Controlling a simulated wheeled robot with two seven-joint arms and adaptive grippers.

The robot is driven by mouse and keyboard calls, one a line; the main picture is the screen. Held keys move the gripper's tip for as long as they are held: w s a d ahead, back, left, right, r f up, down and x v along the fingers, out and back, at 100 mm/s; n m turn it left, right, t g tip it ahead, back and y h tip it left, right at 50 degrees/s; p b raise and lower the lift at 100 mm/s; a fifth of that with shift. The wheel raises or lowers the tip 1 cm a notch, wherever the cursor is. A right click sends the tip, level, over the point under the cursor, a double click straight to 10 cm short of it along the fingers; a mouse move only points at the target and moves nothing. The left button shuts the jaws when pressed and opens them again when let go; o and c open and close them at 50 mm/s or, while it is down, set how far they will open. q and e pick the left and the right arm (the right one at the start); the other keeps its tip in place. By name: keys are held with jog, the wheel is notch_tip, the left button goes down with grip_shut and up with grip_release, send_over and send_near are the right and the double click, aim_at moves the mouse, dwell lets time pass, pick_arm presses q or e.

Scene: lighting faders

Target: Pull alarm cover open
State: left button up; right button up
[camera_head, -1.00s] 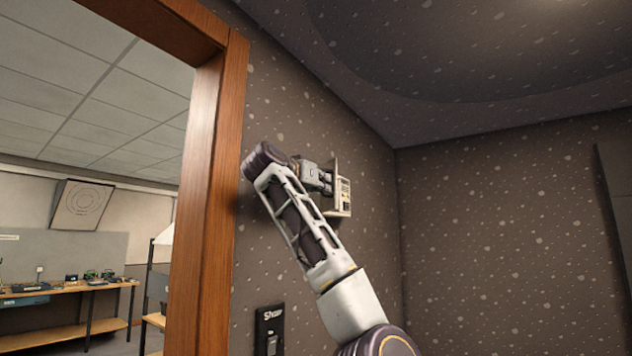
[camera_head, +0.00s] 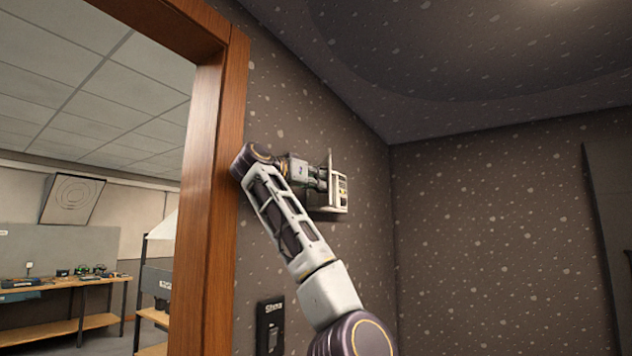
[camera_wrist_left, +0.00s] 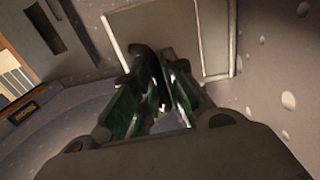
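The alarm box (camera_head: 342,193) is a pale unit on the dark speckled wall, with small fittings on its face. A thin pale plate, seemingly its cover (camera_head: 331,160), stands up from it, and I see it nearly edge-on. My left gripper (camera_head: 322,180) is right at this plate, reaching in from the left. In the left wrist view, the green fingers with dark tips (camera_wrist_left: 160,62) are close together in front of the pale flat panel (camera_wrist_left: 180,38). Whether they pinch its edge is hidden. My right gripper is not in view.
A wooden door frame (camera_head: 213,180) stands close to the left of my arm's elbow. A black wall switch (camera_head: 270,326) is below. Through the doorway is a workbench (camera_head: 70,283). The wall to the right is free.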

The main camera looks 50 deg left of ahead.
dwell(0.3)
pick_arm(q)
jog(key=shift+s, duration=0.1)
jog(key=s+d, duration=0.2)
jog(key=s, duration=0.9)
jog(key=shift+s+d, duration=0.25)
jog(key=shift+s, duration=0.05)
jog(key=shift+c, duration=0.2)
